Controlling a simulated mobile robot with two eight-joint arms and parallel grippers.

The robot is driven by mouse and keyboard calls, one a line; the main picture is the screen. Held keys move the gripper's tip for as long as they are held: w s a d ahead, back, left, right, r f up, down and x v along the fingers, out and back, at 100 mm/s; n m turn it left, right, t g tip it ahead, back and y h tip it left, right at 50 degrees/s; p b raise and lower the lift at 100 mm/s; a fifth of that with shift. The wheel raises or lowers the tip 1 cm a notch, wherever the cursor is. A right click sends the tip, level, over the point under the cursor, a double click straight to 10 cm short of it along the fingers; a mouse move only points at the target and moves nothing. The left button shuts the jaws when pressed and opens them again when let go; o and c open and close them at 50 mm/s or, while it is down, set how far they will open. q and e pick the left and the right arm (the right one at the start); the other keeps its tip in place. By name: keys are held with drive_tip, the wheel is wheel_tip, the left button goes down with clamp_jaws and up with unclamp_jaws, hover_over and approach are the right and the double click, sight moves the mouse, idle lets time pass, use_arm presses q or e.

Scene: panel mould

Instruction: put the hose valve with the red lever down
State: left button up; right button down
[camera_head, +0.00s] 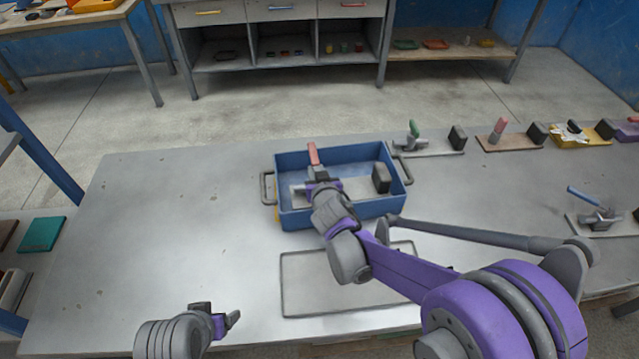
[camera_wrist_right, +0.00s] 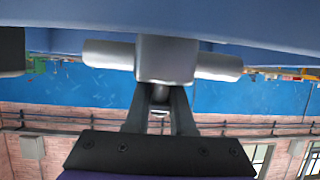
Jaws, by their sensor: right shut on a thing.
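The hose valve with the red lever (camera_head: 314,155) is at the blue crate (camera_head: 349,153), its lever standing up. A pale plate (camera_head: 347,190) with a black block (camera_head: 381,178) shows in the crate beside the valve. My right gripper (camera_head: 321,184) is over the crate and shut on the valve; its jaws hide part of it. In the right wrist view the jaws (camera_wrist_right: 160,97) close on the valve's grey body (camera_wrist_right: 167,60). I cannot tell whether the valve touches the plate. My left gripper (camera_head: 222,317) is apart at the front left, jaws apart and empty.
A thin rectangular tray (camera_head: 302,289) lies in front of the crate, partly under my right arm. Valves with a green lever (camera_head: 414,129), a pink lever (camera_head: 499,128) and a blue lever (camera_head: 584,197) stand to the right. The left tabletop is clear.

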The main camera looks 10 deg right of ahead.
drive_tip(key=shift+w+f+b, duration=0.1)
drive_tip(key=shift+f+b, duration=0.2)
drive_tip(key=shift+f, duration=1.95)
drive_tip(key=c, duration=0.8)
unclamp_jaws()
drive_tip(key=shift+o, duration=0.2)
drive_tip(key=a+v, duration=0.1)
drive_tip(key=v, duration=1.1)
drive_tip(key=s+d+f+g, duration=0.1)
drive_tip(key=s+d+g, duration=0.1)
drive_tip(key=s+d, duration=0.2)
drive_tip(key=s+d+g, duration=0.3)
drive_tip(key=s, duration=0.8)
drive_tip(key=s+d+f+g+h+p, duration=0.1)
drive_tip(key=s+d+g, duration=0.2)
drive_tip(key=s, duration=0.5)
drive_tip(key=shift+s+d+f+m, duration=0.1)
drive_tip(key=shift+d+f+m, duration=0.1)
drive_tip(key=shift+d, duration=0.2)
drive_tip(key=shift+d+f+m, duration=0.15)
drive_tip(key=shift+d+m, duration=0.05)
drive_tip(key=shift+d, duration=0.25)
